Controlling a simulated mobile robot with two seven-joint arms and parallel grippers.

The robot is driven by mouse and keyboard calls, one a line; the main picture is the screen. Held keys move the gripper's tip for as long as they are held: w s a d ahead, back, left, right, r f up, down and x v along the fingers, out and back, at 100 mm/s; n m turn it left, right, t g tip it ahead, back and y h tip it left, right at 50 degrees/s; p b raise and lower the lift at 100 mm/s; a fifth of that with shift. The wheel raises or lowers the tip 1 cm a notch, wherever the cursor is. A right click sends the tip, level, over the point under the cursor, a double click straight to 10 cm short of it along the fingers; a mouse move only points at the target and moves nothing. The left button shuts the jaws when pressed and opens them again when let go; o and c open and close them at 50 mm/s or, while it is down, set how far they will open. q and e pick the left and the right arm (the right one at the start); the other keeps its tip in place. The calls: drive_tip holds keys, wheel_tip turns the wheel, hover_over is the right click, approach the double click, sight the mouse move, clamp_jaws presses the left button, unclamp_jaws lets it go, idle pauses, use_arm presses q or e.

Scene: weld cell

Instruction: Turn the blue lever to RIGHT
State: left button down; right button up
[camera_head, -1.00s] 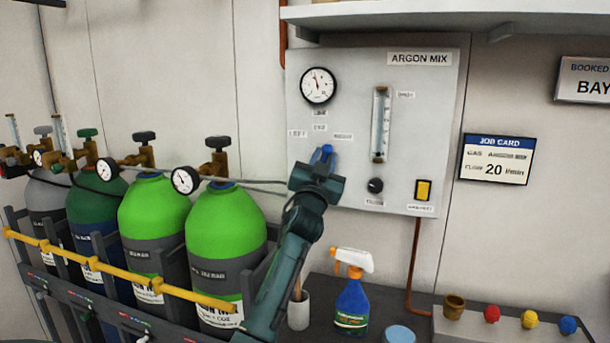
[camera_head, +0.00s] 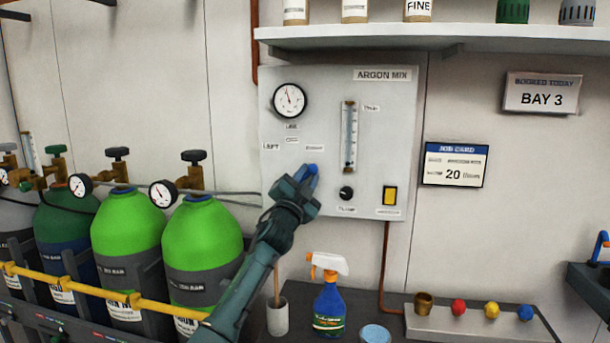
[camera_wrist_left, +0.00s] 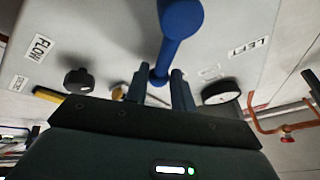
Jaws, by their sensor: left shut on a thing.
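The blue lever (camera_head: 312,169) is on the grey ARGON MIX panel (camera_head: 390,110), below the LEFT, OFF and RIGHT labels. Its blue end shows just below the RIGHT label (camera_head: 314,147). My left gripper (camera_head: 304,178) is at the lever and shut on it, hiding most of it in the head view. In the left wrist view the lever (camera_wrist_left: 180,20) runs down between the two fingers of my left gripper (camera_wrist_left: 158,90). The LEFT label (camera_wrist_left: 249,48) is to its right there. My right gripper is in neither view.
A pressure gauge (camera_head: 289,100), flow tube (camera_head: 349,137), black knob (camera_head: 346,193) and yellow switch (camera_head: 390,195) share the panel. Green-topped cylinders (camera_head: 203,235) stand at left behind a yellow bar (camera_head: 110,288). A spray bottle (camera_head: 329,300) stands below; a shelf (camera_head: 430,36) is above.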

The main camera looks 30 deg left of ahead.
use_arm(q)
drive_tip(key=shift+f, duration=0.1)
idle(0.3)
drive_tip(key=c, duration=1.5)
unclamp_jaws()
drive_tip(key=shift+c, duration=0.2)
drive_tip(key=shift+o, duration=0.7)
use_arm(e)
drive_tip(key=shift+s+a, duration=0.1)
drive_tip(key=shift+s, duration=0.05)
use_arm(q)
drive_tip(key=b+v, duration=0.2)
drive_tip(key=v, duration=1.1)
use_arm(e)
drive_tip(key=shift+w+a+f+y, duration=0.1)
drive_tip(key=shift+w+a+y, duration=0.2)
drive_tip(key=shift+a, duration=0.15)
use_arm(q)
drive_tip(key=shift+s+f, duration=0.1)
drive_tip(key=shift+s, duration=0.05)
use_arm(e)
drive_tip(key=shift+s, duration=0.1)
